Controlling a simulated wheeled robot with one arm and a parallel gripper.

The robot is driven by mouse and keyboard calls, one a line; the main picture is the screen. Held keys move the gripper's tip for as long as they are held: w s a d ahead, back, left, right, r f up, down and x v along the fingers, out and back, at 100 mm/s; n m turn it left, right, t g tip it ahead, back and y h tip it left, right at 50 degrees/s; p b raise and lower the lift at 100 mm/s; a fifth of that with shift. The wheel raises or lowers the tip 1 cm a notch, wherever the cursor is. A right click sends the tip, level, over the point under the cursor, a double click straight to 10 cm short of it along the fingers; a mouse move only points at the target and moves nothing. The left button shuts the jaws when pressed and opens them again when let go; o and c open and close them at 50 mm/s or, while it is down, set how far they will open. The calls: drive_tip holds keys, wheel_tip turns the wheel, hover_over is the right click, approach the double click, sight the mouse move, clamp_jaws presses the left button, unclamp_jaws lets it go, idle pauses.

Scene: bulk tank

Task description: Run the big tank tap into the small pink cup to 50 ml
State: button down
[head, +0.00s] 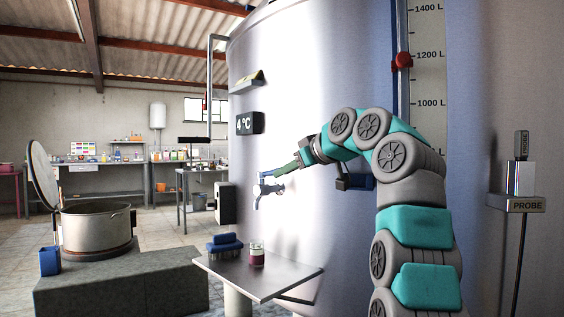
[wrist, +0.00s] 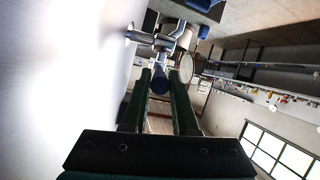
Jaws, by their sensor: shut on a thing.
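The big tank (head: 300,110) is a large shiny steel cylinder. Its metal tap (head: 268,192) sticks out of the wall with a blue lever (head: 266,175) on top. My gripper (head: 276,172) is shut on the blue lever. In the wrist view the lever (wrist: 160,80) shows between the dark green fingers, below the metal tap body (wrist: 150,40). A small cup (head: 257,255) stands upright on the steel shelf below the tap. It looks clear at the top and dark pink lower down. I cannot read its level or see any stream from the spout.
The steel shelf (head: 290,277) also holds a blue brush-like block (head: 224,244) left of the cup. A steel pot (head: 97,228) with an open lid stands on a grey block at left, beside a blue cup (head: 50,262). A probe stand (head: 516,203) is at right.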

drive_tip(key=shift+w+d+n+g+y+p, duration=0.3)
drive_tip(key=shift+n+g+y+p, duration=0.1)
drive_tip(key=shift+n+g, duration=0.1)
drive_tip(key=c, duration=0.7)
unclamp_jaws()
drive_tip(key=v, duration=0.7)
drive_tip(key=shift+s+d+r+b, duration=0.15)
drive_tip(key=shift+s+d+b, duration=0.05)
drive_tip(key=shift+s+b, duration=0.1)
